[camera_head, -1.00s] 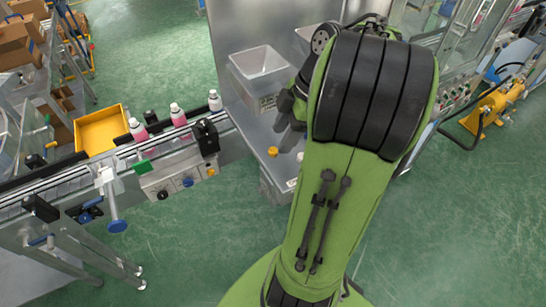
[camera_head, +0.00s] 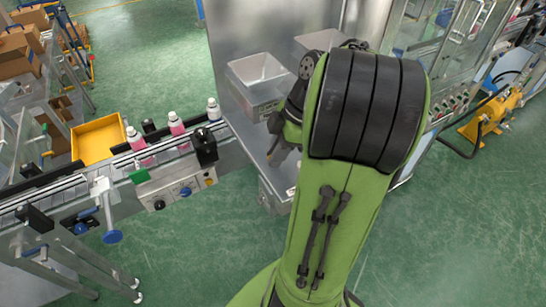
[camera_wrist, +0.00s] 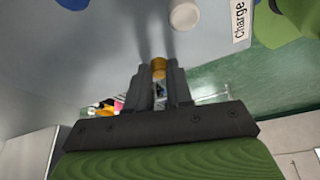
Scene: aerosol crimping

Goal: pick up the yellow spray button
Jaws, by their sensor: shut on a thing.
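The yellow spray button (camera_wrist: 158,66) shows in the wrist view between the tips of my gripper's two dark fingers. My gripper (camera_wrist: 159,75) is shut on it, over the grey table surface. In the head view, my gripper (camera_head: 277,150) is low over the grey metal table beside the conveyor end, partly behind my green arm. I cannot make out the button in the head view. I cannot tell whether it still touches the table.
A white round piece (camera_wrist: 184,16) lies near the fingers in the wrist view. A grey bin (camera_head: 256,88) stands behind my gripper. The conveyor (camera_head: 190,165) on the left carries bottles with pink bodies (camera_head: 177,128) and a yellow tray (camera_head: 98,140) sits beyond it.

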